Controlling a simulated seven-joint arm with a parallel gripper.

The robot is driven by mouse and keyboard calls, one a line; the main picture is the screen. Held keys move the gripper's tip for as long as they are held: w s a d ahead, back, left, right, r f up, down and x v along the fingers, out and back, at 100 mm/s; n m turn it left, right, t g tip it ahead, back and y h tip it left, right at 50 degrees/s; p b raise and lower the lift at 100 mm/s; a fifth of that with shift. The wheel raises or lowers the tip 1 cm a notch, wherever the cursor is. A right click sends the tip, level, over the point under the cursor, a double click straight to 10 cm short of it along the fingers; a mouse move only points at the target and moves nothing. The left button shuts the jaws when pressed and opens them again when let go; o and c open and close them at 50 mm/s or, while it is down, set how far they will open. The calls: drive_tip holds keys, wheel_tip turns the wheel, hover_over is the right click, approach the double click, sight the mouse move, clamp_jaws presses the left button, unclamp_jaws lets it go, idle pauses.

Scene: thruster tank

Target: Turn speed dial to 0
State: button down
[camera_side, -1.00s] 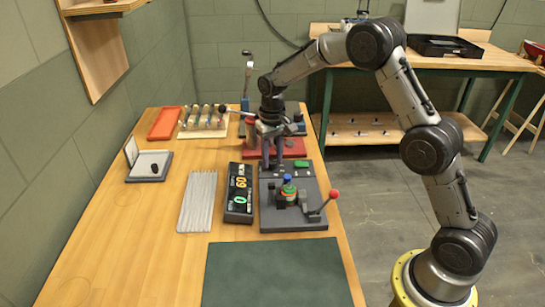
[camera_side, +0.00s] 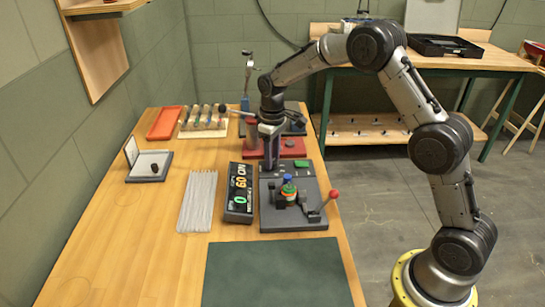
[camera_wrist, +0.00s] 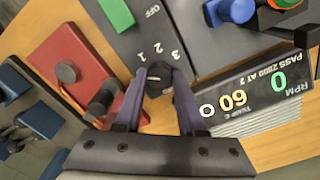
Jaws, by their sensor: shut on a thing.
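The speed dial (camera_wrist: 155,84) is a small dark knob on the grey control panel (camera_wrist: 140,38), seen in the wrist view. The numbers 1, 2 and 3 are printed around it. A finger covers part of its rim, and I cannot tell which number its pointer faces. My gripper (camera_wrist: 157,80) points down with its two fingers closed on either side of the dial. In the side view my gripper (camera_side: 271,166) stands at the panel's far left part and hides the dial. The display (camera_side: 239,193) reads 0 RPM and 60 for temperature.
A green button (camera_wrist: 117,14) is near the dial. A red base with dark knobs (camera_wrist: 75,78) lies behind the panel. A blue-topped part (camera_side: 288,180) and a red-balled lever (camera_side: 333,194) stand on the panel's near side. The green mat (camera_side: 280,270) is clear.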

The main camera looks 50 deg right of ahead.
drive_tip(key=shift+r+n, duration=0.1)
drive_tip(key=shift+n, duration=1.8)
drive_tip(key=c, duration=0.5)
unclamp_jaws()
wheel_tip(320, 180, up, 14)
